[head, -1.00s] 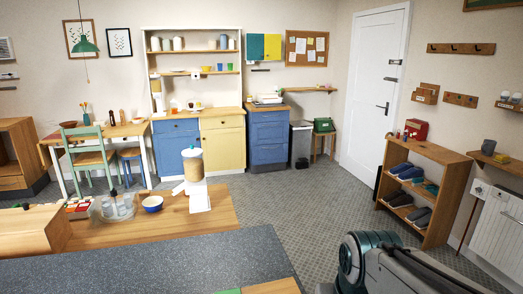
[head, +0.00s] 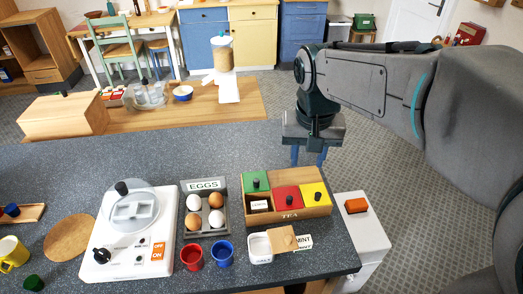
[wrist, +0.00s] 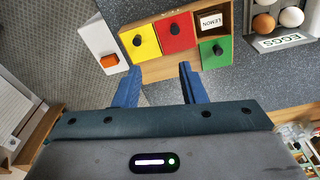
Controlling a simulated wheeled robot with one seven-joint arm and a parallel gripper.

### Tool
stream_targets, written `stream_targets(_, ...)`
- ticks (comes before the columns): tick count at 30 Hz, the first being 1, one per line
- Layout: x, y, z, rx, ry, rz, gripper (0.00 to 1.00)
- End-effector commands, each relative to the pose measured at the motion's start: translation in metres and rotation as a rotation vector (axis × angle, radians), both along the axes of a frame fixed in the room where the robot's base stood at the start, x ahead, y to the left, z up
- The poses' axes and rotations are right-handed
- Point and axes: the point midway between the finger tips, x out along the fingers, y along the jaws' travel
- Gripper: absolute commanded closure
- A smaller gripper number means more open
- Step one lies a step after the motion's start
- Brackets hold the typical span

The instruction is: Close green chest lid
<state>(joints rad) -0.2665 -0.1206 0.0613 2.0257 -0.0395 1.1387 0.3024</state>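A wooden tea chest (head: 290,211) sits at the right of the grey counter. Its green lid (head: 256,181) with a black knob is at the back left, set back from the open compartment holding a LEMON label (head: 258,204). The red lid (head: 288,198) and yellow lid (head: 316,194) lie flat beside it. The wrist view shows the green lid (wrist: 215,52) beside the open lemon compartment (wrist: 210,20). My gripper (head: 308,155) is open and empty, pointing down behind the chest; its two blue fingers (wrist: 159,68) are apart and touch no lid.
An egg tray (head: 206,212) stands left of the chest. A white box with an orange top (head: 357,206) stands right of the counter. The counter behind the egg tray is clear.

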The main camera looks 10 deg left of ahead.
Motion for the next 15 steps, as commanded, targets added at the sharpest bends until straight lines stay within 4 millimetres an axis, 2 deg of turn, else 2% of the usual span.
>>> stream_targets(1, 0.01, 0.017, 0.0, -0.005, 0.017, 0.009, 0.62)
stream_targets(3, 0.021, 0.038, 0.001, -0.012, 0.037, 0.013, 0.62)
stream_targets(9, 0.043, 0.093, 0.0, -0.034, 0.082, 0.016, 0.62)
stream_targets(15, 0.05, 0.12, -0.003, -0.046, 0.101, 0.014, 0.62)
